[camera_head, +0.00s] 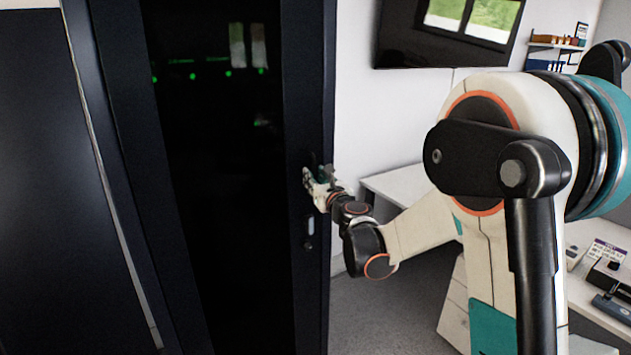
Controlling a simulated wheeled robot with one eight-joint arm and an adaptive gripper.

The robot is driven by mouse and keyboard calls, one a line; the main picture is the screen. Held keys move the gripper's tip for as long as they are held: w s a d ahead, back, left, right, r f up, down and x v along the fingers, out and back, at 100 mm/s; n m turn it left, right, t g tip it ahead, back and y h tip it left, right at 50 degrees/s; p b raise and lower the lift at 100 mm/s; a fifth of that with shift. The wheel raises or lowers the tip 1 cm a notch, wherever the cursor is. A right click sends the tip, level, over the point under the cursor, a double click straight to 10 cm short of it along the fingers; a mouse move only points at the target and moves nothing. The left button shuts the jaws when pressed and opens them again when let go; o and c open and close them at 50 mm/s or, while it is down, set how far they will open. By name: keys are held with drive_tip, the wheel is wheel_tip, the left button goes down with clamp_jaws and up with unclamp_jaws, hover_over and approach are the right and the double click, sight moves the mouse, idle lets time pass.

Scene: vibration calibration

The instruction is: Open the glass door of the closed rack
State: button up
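The closed rack (117,90) is a tall black cabinet at the left. Its dark glass door (215,200) looks shut, with green lights showing through the glass. A small light handle or lock plate (310,224) is on the door's right frame. My gripper (311,179) is at that right frame, just above the light plate. Its fingers are small and partly lost against the dark frame, so I cannot tell whether they are open, shut or touching the door. My arm reaches in from the right.
A white desk (400,183) stands behind my arm, to the right of the rack. A wall screen (445,35) hangs above. Several devices lie on a worktop at the lower right. Grey floor (385,315) is clear right of the rack.

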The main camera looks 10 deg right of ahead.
drive_tip(key=shift+w, duration=0.25)
clamp_jaws()
